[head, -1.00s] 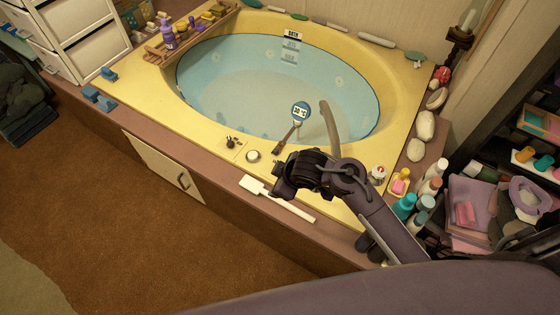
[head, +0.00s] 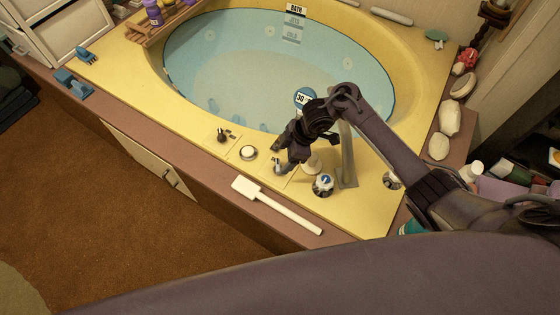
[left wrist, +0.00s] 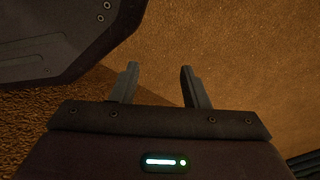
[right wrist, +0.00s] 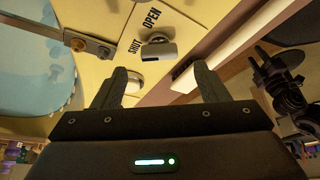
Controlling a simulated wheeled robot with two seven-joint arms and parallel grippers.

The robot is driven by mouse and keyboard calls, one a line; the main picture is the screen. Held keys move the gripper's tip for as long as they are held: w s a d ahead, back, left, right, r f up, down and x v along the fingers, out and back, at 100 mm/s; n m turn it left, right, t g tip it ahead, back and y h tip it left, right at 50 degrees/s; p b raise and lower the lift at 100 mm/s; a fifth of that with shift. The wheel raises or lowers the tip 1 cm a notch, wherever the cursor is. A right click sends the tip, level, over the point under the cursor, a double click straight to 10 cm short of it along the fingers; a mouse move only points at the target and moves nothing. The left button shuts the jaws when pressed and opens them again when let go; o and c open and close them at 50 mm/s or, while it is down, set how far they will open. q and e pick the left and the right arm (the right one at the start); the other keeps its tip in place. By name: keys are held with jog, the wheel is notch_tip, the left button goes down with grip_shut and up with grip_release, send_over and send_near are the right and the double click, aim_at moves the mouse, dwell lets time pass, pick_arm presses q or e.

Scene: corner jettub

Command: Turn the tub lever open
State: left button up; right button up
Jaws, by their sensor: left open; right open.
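The tub lever (right wrist: 157,50) is a small silver handle on the yellow tub deck, between the printed words SHUT and OPEN in the right wrist view. My right gripper (right wrist: 160,72) is open and empty. The lever shows between and just past its fingertips; I cannot tell whether they touch it. In the head view my right gripper (head: 277,159) points down at the front deck, largely hiding the lever area. My left gripper (left wrist: 158,70) is open and empty above the brown floor, outside the head view.
A round knob (head: 248,152) and a dark fitting (head: 223,135) lie left of my right gripper. A white brush (head: 277,206) lies along the front ledge. The tub (head: 250,75) holds water.

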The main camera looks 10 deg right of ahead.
aim_at(279, 165)
jog(key=b+x, duration=0.1)
jog(key=x, duration=0.3)
pick_arm(q)
jog(key=w, duration=0.2)
jog(key=r, duration=0.1)
jog(key=shift+w+d+r, duration=0.1)
jog(key=shift+w+d, duration=0.15)
jog(key=shift+w, duration=0.15)
pick_arm(e)
jog(key=shift+a+f, duration=0.1)
jog(key=shift+f, duration=0.25)
jog(key=shift+c, duration=0.2)
jog(key=c, duration=0.9)
pick_arm(q)
jog(key=shift+r, duration=0.1)
pick_arm(e)
jog(key=shift+c, duration=0.2)
